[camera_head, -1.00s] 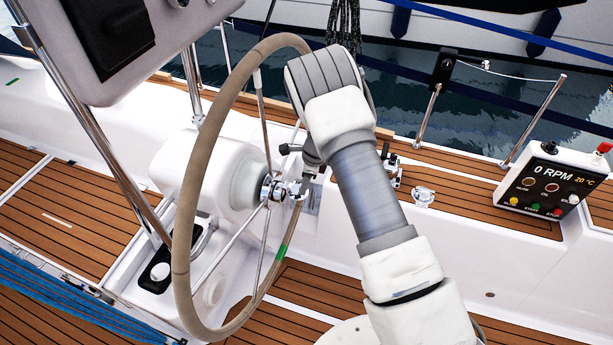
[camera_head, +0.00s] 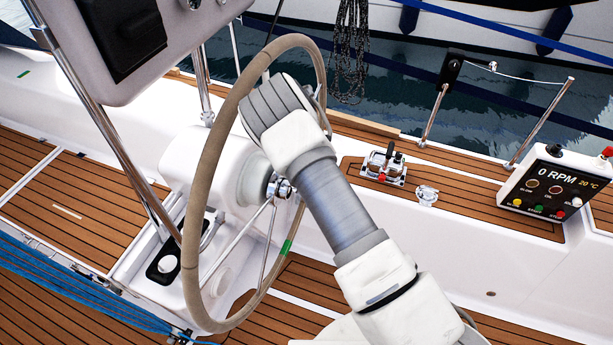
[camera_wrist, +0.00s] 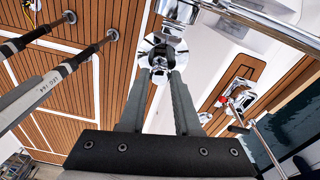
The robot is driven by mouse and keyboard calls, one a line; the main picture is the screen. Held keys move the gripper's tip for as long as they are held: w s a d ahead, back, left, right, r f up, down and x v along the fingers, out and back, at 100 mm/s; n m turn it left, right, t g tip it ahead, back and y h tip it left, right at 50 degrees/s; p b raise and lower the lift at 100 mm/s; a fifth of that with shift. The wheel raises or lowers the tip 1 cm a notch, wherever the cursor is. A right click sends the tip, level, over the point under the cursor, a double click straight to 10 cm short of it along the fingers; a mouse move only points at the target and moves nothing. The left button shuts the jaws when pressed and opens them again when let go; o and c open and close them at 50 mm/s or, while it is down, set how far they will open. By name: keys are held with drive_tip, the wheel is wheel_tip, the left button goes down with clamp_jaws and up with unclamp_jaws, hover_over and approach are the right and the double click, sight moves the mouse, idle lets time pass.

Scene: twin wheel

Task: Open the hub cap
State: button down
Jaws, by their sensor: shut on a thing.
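The steering wheel (camera_head: 208,160) stands in front of the white pedestal (camera_head: 228,180) in the head view. Its chrome hub (camera_head: 281,188) shows just left of my arm, partly covered by it. In the wrist view my gripper (camera_wrist: 161,76) has its two dark fingers on either side of a small chrome piece (camera_wrist: 159,73), which looks like the hub cap. A gap as wide as this piece stays between the fingers. A larger shiny fitting (camera_wrist: 164,46) lies beyond the fingertips. My fingers are hidden behind my arm in the head view, and whether the cap has shifted cannot be told.
The wheel rim and spokes surround the hub close to my arm. A control box (camera_head: 556,185) with a display stands at the right. A small lever panel (camera_head: 382,168) and a chrome fitting (camera_head: 427,195) sit on the side deck. A console (camera_head: 125,35) overhangs at upper left.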

drive_tip(key=shift+d, duration=0.1)
drive_tip(key=c, duration=0.6)
unclamp_jaws()
wheel_tip(320, 180, up, 17)
drive_tip(key=a+b, duration=0.1)
drive_tip(key=b, duration=0.1)
drive_tip(key=shift+w+a+r, duration=0.2)
drive_tip(key=shift+w+a, duration=0.1)
drive_tip(key=shift+a, duration=0.05)
